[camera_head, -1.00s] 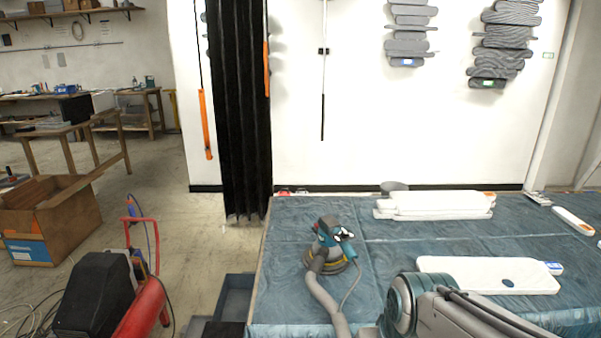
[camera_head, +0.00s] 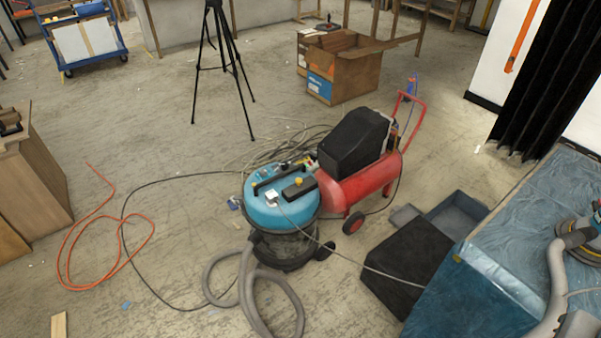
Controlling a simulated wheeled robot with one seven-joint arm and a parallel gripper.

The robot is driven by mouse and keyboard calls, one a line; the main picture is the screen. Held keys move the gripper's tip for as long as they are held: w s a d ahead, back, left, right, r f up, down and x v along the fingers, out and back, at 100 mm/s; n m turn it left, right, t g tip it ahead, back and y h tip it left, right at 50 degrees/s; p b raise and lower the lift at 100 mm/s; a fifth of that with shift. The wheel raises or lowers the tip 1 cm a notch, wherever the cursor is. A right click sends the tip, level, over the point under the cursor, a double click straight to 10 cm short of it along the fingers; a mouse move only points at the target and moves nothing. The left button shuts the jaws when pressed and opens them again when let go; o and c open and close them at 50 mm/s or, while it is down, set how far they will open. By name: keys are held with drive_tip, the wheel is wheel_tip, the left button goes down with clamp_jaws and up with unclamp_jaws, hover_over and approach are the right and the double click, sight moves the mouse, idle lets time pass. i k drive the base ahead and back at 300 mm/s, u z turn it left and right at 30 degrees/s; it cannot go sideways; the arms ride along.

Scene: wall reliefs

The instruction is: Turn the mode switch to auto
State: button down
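A shop vacuum (camera_head: 283,252) with a blue lid and a dark drum stands on the floor near the middle of the head view. Its blue lid (camera_head: 262,212) carries a dark handle, a black panel (camera_head: 299,189) with a small yellow part (camera_head: 298,181), and a small white piece (camera_head: 271,197). Which of these, if any, is the mode switch is too small to tell, and no setting can be read. A grey hose (camera_head: 282,290) curls on the floor in front of the drum. My gripper is not in view.
A red compressor (camera_head: 362,182) stands close behind the vacuum on its right. A black box (camera_head: 405,265) and a blue-covered table (camera_head: 480,293) are at the right. An orange hose (camera_head: 97,284) and dark cables cross the floor. Open floor lies to the left.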

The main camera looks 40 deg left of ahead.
sight(284, 167)
drive_tip(key=u, duration=2.35)
drive_tip(key=k, duration=0.6)
drive_tip(key=u, duration=1)
drive_tip(key=k, duration=0.75)
drive_tip(key=u, duration=0.35)
drive_tip(key=i, duration=1.5)
drive_tip(key=z, duration=0.3)
drive_tip(key=i, duration=1.65)
drive_tip(key=z, duration=0.5)
drive_tip(key=i, duration=1.5)
drive_tip(key=z, duration=0.4)
